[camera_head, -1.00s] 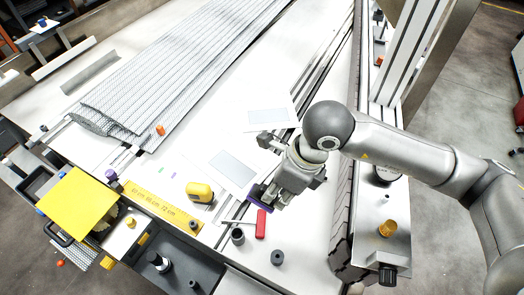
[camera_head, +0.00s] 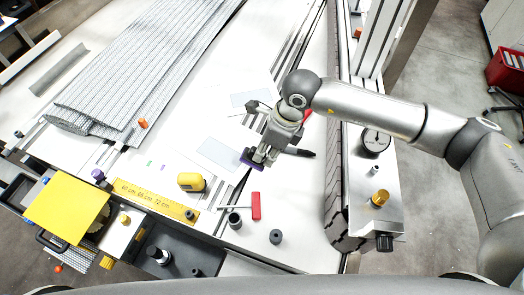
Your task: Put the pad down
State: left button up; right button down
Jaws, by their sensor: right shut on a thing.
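The pad (camera_head: 251,158) is a small dark purple block, partly hidden by the fingers. My right gripper (camera_head: 260,154) is shut on it over the white table, at the right edge of a pale sheet with a grey rectangle (camera_head: 218,153). I cannot tell whether the pad touches the table. My left gripper is not in view.
A red-handled tool (camera_head: 256,206), a dark ring (camera_head: 234,220) and another ring (camera_head: 276,237) lie nearer to me. A yellow tape measure (camera_head: 190,182) and yellow ruler (camera_head: 155,200) are to the left. Grey mesh panels (camera_head: 140,75) lie behind. The dark belt (camera_head: 335,160) runs along the right.

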jog(key=w+f, duration=0.1)
jog(key=f, duration=0.1)
jog(key=w+f+p, duration=0.1)
jog(key=f, duration=0.2)
jog(key=w+a+f+p, duration=0.1)
jog(key=w+f, duration=0.1)
jog(key=shift+w+f, duration=0.1)
jog(key=shift+f, duration=0.7)
jog(key=shift+f, duration=0.1)
jog(key=shift+f, duration=0.15)
jog(key=c, duration=1.3)
grip_release()
